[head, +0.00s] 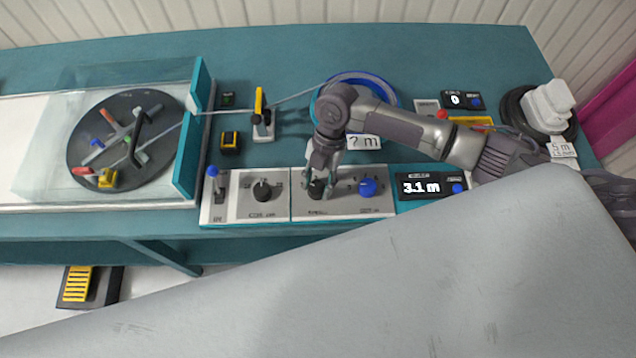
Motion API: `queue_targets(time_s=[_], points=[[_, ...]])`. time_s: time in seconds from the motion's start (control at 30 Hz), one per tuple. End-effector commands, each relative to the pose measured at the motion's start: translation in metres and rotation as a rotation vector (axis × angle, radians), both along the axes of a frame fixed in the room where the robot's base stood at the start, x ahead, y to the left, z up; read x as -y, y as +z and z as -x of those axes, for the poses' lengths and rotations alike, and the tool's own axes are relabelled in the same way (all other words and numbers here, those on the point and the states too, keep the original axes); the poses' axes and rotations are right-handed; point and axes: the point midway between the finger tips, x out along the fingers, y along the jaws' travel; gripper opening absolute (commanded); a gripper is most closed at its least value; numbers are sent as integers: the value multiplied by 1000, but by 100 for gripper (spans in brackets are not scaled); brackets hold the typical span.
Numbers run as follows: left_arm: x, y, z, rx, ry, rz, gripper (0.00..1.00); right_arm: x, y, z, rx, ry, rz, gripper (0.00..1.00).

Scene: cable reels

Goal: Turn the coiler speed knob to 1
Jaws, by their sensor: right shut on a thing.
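A control panel (230,213) lies along the table's front edge. It has a black rotary knob (262,191) on its left part and another black knob (316,190) on its right part, beside a blue knob (368,187). The printing is too small to tell which one is the coiler speed knob or where it points. My right gripper (318,182) comes down from above, shut on the black knob of the right part, and hides much of that knob and its scale. My left gripper is not in view.
A covered coiler disc (85,145) with coloured pegs is at the left. A blue cable reel (385,88) is behind my right arm. A display (425,187) reads 3.1 m.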

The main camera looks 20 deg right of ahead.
Motion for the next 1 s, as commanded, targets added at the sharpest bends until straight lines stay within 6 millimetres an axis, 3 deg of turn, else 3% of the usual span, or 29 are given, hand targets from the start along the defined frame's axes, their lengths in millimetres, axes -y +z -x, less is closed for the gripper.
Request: queue_targets(time_s=[0.5,0.53,0.67,1.0], points=[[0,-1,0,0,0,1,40,0,0,0,0,23,0,7],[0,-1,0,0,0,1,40,0,0,0,0,23,0,44],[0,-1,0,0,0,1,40,0,0,0,0,22,0,65],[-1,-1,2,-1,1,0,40,0,1,-1,0,21,0,67]])
